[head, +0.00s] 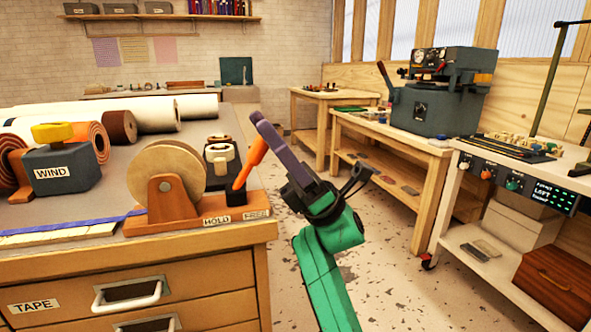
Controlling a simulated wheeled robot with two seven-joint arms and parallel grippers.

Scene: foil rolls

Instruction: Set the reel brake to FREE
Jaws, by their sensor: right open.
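The reel brake is an orange lever (249,164) rising from a black block (237,195) on a brown wooden base at the bench's front right corner. The base carries a HOLD label (216,220) on the left and a FREE label (257,214) on the right. The lever tilts up and to the right. Beside it stands the reel (180,164), a pale disc on an orange-brown bracket. My right gripper (314,143) is open and empty, just right of the lever. Its purple finger overlaps the lever's tip; I cannot tell whether they touch. My left gripper is out of view.
A WIND box (62,169) with a yellow knob and several rolls lie on the bench left of the reel. Open floor (390,240) lies right of the bench, before a white cart (465,205).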

